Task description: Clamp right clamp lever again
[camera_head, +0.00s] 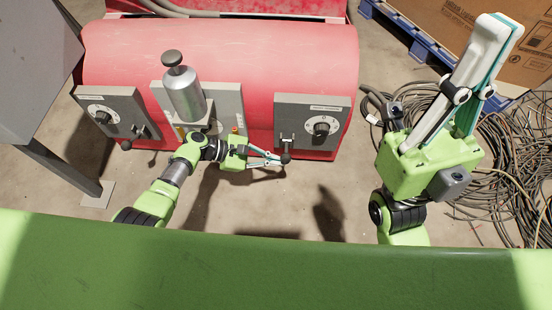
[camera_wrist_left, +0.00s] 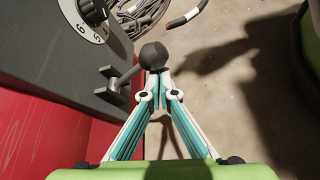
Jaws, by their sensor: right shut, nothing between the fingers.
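The right clamp lever, a short metal rod with a black ball knob (camera_head: 286,158), sticks out from the clamp on the right grey panel (camera_head: 300,105). The knob also shows large in the left wrist view (camera_wrist_left: 153,55), its rod running to a clamp bracket (camera_wrist_left: 112,85) on the panel. My left gripper (camera_head: 279,159) is at the knob; its fingertips (camera_wrist_left: 158,76) come together right at the knob's near side, with nothing visible between them. Whether they touch the knob is not clear. My right gripper (camera_head: 508,22) is shut and empty, raised at the right, fingers pointing up.
The red machine (camera_head: 220,60) carries a left grey panel (camera_head: 110,110) with its own lever knob (camera_head: 126,145). A metal cylinder (camera_head: 184,95) stands on the middle plate. Cable scrap (camera_head: 520,150) lies at the right, by a cardboard box (camera_head: 440,25) on a blue pallet (camera_head: 405,30).

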